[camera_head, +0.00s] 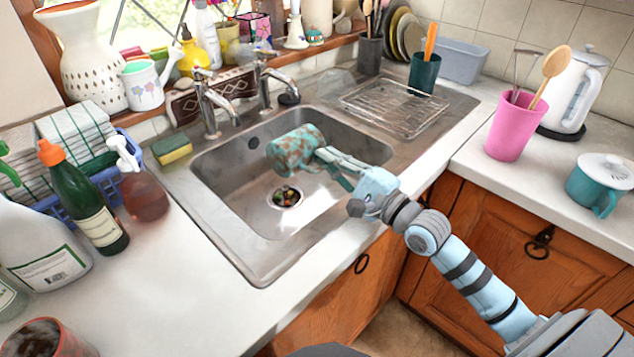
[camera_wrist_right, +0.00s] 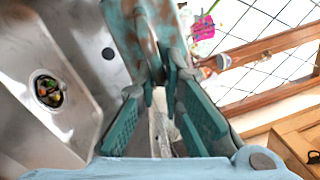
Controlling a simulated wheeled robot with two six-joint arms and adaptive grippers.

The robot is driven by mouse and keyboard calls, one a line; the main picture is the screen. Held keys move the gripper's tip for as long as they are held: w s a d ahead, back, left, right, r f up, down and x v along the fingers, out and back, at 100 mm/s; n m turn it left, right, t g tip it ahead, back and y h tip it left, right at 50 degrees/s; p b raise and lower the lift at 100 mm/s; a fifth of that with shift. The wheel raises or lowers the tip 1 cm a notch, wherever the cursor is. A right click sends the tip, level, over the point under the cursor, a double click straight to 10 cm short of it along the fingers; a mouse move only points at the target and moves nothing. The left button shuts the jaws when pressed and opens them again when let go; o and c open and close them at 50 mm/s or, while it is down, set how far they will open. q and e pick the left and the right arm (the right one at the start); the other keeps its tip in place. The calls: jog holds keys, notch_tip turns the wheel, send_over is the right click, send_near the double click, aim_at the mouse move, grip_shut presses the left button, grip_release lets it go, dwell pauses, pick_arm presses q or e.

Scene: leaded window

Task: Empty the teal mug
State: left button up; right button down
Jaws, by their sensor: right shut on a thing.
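A teal mug with rusty brown mottling (camera_head: 293,150) is tipped on its side over the sink basin. My right gripper (camera_head: 326,160) is shut on it from the right side. In the right wrist view the mug (camera_wrist_right: 138,40) shows beyond my gripper's teal fingers (camera_wrist_right: 160,85); which part of it they grip is hard to tell. The mug's inside is hidden. The sink (camera_head: 250,205) is below it, and colourful bits lie in the drain (camera_head: 286,197), which also shows in the right wrist view (camera_wrist_right: 47,90). My left gripper is not in view.
Taps (camera_head: 212,105) stand behind the basin. A wire rack (camera_head: 395,108) is on the drainer at right. A pink cup (camera_head: 510,128) and a lidded teal pot (camera_head: 598,185) stand on the right counter. Bottles (camera_head: 85,200) crowd the left; the front counter is mostly clear.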

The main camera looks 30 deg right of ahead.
aim_at(321, 171)
pick_arm(q)
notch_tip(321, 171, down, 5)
jog(key=b, duration=0.4)
pick_arm(e)
jog(key=a+n, duration=0.1)
jog(key=n, duration=0.2)
jog(key=a+n+p, duration=0.1)
jog(key=n, duration=0.3)
jog(key=s+a+n+g+y+p, duration=0.1)
jog(key=n, duration=0.3)
jog(key=shift+a+r, duration=0.2)
jog(key=shift+a, duration=0.05)
jog(key=a+r+n+p, duration=0.1)
jog(key=n, duration=0.1)
jog(key=a+r+n+p, duration=0.1)
jog(key=shift+s+a+n+g, duration=0.35)
jog(key=shift+s+n+g, duration=0.05)
pick_arm(q)
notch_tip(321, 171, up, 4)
jog(key=shift+p, duration=0.3)
pick_arm(e)
jog(key=a+n, duration=0.1)
jog(key=n, duration=0.1)
jog(key=s+a+n, duration=0.1)
jog(key=a+n, duration=0.1)
jog(key=shift+f, duration=0.2)
